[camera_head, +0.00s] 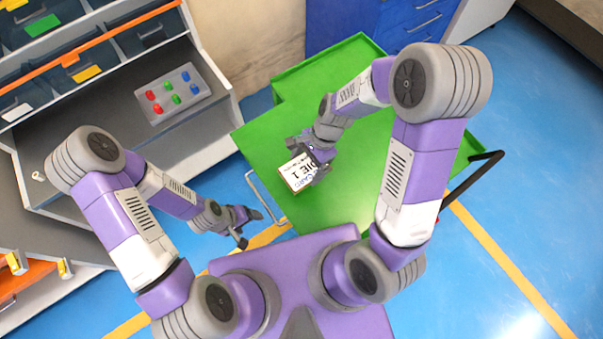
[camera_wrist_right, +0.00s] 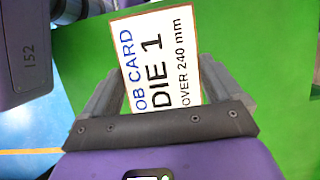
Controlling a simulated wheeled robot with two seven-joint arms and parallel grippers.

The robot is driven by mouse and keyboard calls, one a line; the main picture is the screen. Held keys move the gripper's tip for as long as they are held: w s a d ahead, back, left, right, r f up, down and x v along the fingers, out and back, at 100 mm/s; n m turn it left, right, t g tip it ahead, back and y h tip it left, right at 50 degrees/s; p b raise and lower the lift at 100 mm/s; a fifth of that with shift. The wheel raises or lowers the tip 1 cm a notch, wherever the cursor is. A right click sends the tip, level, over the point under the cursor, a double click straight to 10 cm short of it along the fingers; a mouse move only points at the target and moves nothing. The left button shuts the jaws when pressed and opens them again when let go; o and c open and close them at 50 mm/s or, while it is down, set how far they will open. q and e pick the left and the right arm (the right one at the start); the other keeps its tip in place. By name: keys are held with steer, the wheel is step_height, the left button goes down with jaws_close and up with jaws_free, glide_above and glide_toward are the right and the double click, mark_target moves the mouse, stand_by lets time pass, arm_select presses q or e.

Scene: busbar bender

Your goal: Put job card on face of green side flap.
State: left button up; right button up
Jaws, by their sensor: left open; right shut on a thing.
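The job card (camera_head: 298,172) is a white card with a brown edge and printed text. It is held in my right gripper (camera_head: 314,163), which is shut on it above the green cart top. In the right wrist view the card (camera_wrist_right: 157,62) stands between the fingers of my right gripper (camera_wrist_right: 160,95) and reads "DIE 1", "OVER 240 mm". Green surface (camera_wrist_right: 265,70) fills the background behind it. The green cart (camera_head: 345,205) has a raised flap-like panel (camera_head: 325,66) along its far edge; I cannot tell whether this is the side flap. My left gripper (camera_head: 250,222) is open and empty, left of the cart.
A grey cabinet with a button panel (camera_head: 173,95) and bins (camera_head: 82,62) stands at the left. A blue drawer unit (camera_head: 410,25) stands behind the cart. A black handle (camera_head: 472,175) sticks out at the cart's right. Blue floor (camera_head: 530,190) is clear at the right.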

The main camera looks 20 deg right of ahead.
mark_target(307, 175)
step_height(307, 175, down, 9)
steer(key=shift+w+r+b, duration=0.1)
steer(key=shift+b, duration=1)
steer(key=shift+r, duration=0.1)
steer(key=o, duration=0.6)
steer(key=shift+f, duration=0.2)
steer(key=shift+o, duration=0.8)
steer(key=shift+r, duration=0.55)
steer(key=p+v, duration=0.3)
steer(key=v, duration=0.8)
steer(key=shift+w+d+r, duration=0.1)
steer(key=shift+r, duration=0.05)
